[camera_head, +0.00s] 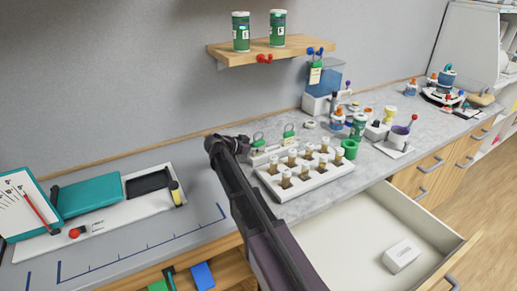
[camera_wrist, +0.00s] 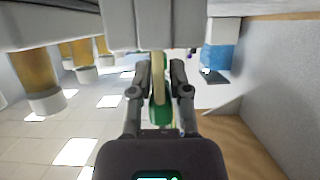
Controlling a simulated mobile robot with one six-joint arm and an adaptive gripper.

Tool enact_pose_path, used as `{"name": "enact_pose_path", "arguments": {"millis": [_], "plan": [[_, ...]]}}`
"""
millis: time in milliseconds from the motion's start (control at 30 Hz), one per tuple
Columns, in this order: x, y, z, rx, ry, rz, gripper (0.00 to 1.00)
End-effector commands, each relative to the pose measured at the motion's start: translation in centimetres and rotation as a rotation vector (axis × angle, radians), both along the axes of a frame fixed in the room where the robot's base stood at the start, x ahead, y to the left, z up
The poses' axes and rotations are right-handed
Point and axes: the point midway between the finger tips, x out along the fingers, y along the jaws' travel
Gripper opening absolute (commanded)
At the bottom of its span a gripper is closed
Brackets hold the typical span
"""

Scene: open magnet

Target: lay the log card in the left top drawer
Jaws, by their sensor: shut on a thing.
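My gripper (camera_wrist: 158,95) is shut on a narrow green and cream thing (camera_wrist: 158,112) in the wrist view; its fingers hide most of it, and I cannot tell for sure that it is the log card. In the head view my gripper (camera_head: 238,144) is at the back of the counter, beside a low pale holder with green-looped tags (camera_head: 289,133) and left of the vial rack. An open drawer (camera_head: 370,222) sticks out at the lower right, with a white box (camera_head: 402,255) in its front part and bare floor behind it.
The white vial rack (camera_head: 290,189) with several amber vials stands close to my gripper. A green cup (camera_head: 349,149) and bottles are to its right. A shelf (camera_head: 270,48) with two green cans and hooks overhangs behind.

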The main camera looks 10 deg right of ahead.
Motion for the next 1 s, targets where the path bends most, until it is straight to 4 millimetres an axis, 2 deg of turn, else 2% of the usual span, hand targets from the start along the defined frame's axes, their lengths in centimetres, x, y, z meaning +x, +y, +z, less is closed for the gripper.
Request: {"name": "enact_pose_path", "arguments": {"millis": [67, 100, 167, 200, 700, 1000], "plan": [[0.0, 0.0, -0.3, 0.000, 0.000, 0.000, 0.00], [0.0, 0.0, -0.2, 0.000, 0.000, 0.000, 0.36], [0.0, 0.0, -0.2, 0.000, 0.000, 0.000, 0.53], [0.0, 0.0, -0.2, 0.000, 0.000, 0.000, 0.58], [0.0, 0.1, -0.1, 0.000, 0.000, 0.000, 0.58], [-0.8, 2.7, 1.3, 0.000, 0.000, 0.001, 0.58]]}}
